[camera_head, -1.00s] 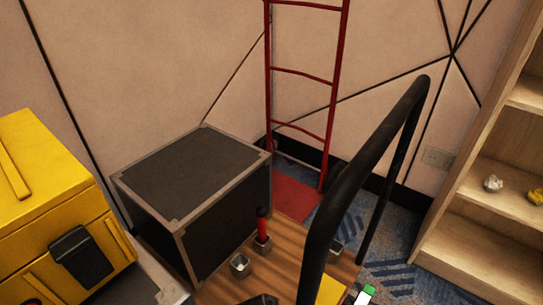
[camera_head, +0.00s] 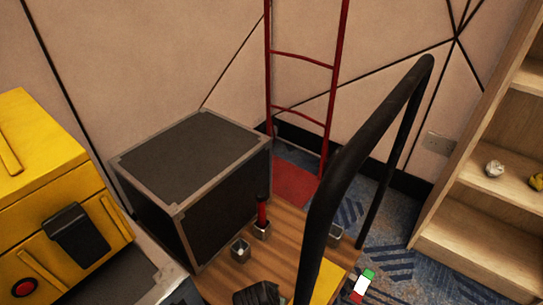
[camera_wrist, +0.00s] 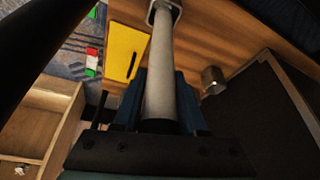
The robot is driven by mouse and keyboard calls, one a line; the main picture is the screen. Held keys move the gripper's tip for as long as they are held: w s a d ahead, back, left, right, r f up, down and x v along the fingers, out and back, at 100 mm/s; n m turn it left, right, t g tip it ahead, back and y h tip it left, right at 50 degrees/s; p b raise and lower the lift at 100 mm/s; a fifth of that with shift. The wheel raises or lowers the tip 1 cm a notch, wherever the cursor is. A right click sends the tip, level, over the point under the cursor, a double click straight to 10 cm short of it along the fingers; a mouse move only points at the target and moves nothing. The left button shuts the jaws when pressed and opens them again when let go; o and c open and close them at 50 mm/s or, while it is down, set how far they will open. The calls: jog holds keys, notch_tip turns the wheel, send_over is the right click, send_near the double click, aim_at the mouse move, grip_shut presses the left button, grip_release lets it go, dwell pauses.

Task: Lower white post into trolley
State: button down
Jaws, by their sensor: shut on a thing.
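In the wrist view my gripper (camera_wrist: 160,98) is shut on the pale white post (camera_wrist: 160,65). The post's far end lines up with a square metal socket (camera_wrist: 177,13); I cannot tell whether it is inside or just above it. The trolley has a wooden deck (camera_head: 288,225) and a black tube handle (camera_head: 335,165). In the head view my gripper (camera_head: 258,293) shows dark at the bottom edge; the post is hidden there.
A black case (camera_head: 195,165) stands left of the deck, with a yellow case (camera_head: 55,190) farther left. A yellow panel (camera_head: 328,285) lies by the handle. A red, white and green piece (camera_head: 362,286) is on the floor. A wooden shelf (camera_head: 480,225) stands right, a red ladder-like frame (camera_head: 328,100) behind.

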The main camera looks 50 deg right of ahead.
jog(key=shift+f+b, duration=1.15)
jog(key=shift+f, duration=0.85)
jog(key=shift+f+b, duration=0.3)
jog(key=shift+f, duration=0.2)
grip_release()
dwell(0.4)
notch_tip(320, 180, up, 8)
jog(key=p, duration=0.8)
dwell(0.5)
